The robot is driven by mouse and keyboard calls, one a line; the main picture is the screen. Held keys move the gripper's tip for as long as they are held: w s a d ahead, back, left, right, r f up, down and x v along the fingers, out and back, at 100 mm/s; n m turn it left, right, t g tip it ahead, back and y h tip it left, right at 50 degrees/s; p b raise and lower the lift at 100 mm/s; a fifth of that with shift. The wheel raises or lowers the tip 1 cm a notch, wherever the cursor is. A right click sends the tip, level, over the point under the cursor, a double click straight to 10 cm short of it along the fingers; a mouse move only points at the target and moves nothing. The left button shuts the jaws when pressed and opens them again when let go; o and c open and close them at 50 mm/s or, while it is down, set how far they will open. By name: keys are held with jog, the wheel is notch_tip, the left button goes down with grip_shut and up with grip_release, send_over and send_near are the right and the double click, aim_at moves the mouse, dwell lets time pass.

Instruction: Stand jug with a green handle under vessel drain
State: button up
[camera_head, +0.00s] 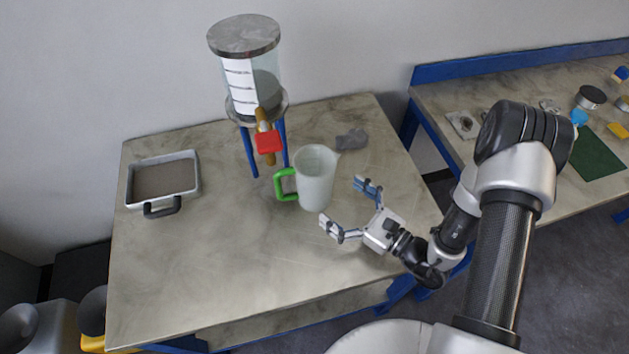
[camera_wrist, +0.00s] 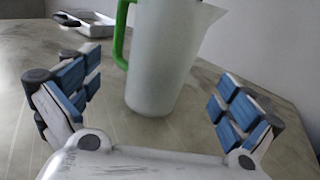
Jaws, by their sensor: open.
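The white jug with a green handle (camera_head: 317,178) stands upright on the table, right of and in front of the vessel. Its green handle (camera_head: 284,186) points left and its spout points right. The vessel (camera_head: 247,72) is a clear cylinder with a grey lid on a blue-legged stand. Its drain (camera_head: 268,144) has a red valve handle and a brass-coloured outlet. My gripper (camera_head: 346,206) is open and empty, in front of and right of the jug. In the wrist view the jug (camera_wrist: 164,60) stands beyond and between my open fingers (camera_wrist: 150,105), apart from them.
A grey pan (camera_head: 163,181) with a dark handle lies at the table's left. A grey cloth (camera_head: 351,139) lies behind the jug. The table (camera_head: 225,270) is clear at the front and middle. A second bench (camera_head: 470,92) with small items stands to the right.

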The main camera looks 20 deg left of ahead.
aim_at(328, 192)
jog(key=x, duration=0.3)
jog(key=shift+a, duration=0.15)
jog(key=x, duration=0.1)
jog(key=b+x, duration=0.1)
jog(key=x, duration=0.1)
jog(key=f+b+x, duration=0.1)
jog(key=x, duration=0.1)
jog(key=shift+w, duration=0.3)
jog(key=shift+r, duration=0.1)
jog(key=shift+c, duration=0.3)
jog(key=c, duration=1.2)
jog(key=shift+c, duration=0.3)
